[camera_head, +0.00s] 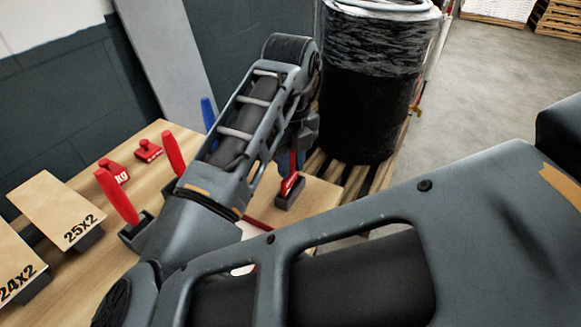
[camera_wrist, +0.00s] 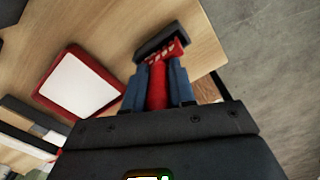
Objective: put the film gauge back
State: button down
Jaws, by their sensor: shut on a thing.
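The film gauge (camera_head: 291,184) is red with white marks near its lower end. In the wrist view its red handle (camera_wrist: 158,86) runs between the two blue-grey fingers of my gripper (camera_wrist: 160,84), which is shut on it. The gauge's marked end is at a small dark holder (camera_head: 289,199) near the table's far right edge. The holder also shows in the wrist view (camera_wrist: 150,47). I cannot tell whether the gauge rests fully in it. My arm hides much of the gripper in the head view.
A red-rimmed white tray (camera_wrist: 79,84) lies beside the holder on the wooden table (camera_head: 318,200). Red upright pieces (camera_head: 118,198), a blue one (camera_head: 207,113) and labelled boards (camera_head: 62,208) stand to the left. A black wrapped drum (camera_head: 365,85) stands on a pallet behind.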

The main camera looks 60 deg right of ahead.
jog(key=shift+f, duration=1.1)
jog(key=shift+f, duration=0.2)
jog(key=c, duration=0.9)
grip_release()
jog(key=shift+c, duration=0.2)
jog(key=shift+r, duration=0.15)
notch_tip(320, 180, up, 12)
jog(key=shift+r, duration=0.1)
